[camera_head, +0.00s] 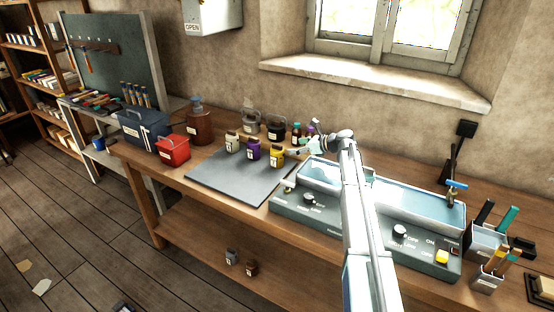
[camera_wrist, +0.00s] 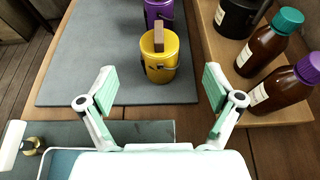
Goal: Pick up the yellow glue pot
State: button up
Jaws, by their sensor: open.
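The yellow glue pot (camera_head: 277,157) stands upright on the grey mat, at its right back part, in the head view. In the wrist view the yellow glue pot (camera_wrist: 159,57) is near the top middle, with a brown block-like part on top. My gripper (camera_wrist: 161,88) is open and empty; its two fingers are spread left and right, short of the pot and apart from it. In the head view my gripper (camera_head: 303,150) is just right of the pot, small and partly hidden by my arm.
A purple pot (camera_head: 253,149) stands close behind the yellow one. Brown bottles with teal (camera_wrist: 272,42) and purple (camera_wrist: 291,82) caps stand to the right in the wrist view. The grey mat (camera_head: 222,180) is clear in front. A control unit (camera_head: 300,207) with a tray lies at the right.

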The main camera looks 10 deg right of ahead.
aim_at(277, 148)
jog(key=p+x, duration=0.3)
jog(key=x, duration=0.6)
jog(key=shift+w+a+p, duration=0.1)
jog(key=shift+a+p, duration=0.1)
jog(key=shift+p, duration=0.15)
jog(key=shift+w+a+f, duration=0.25)
jog(key=shift+a, duration=0.15)
jog(key=c, duration=1.6)
grip_shut()
jog(key=shift+r, duration=0.15)
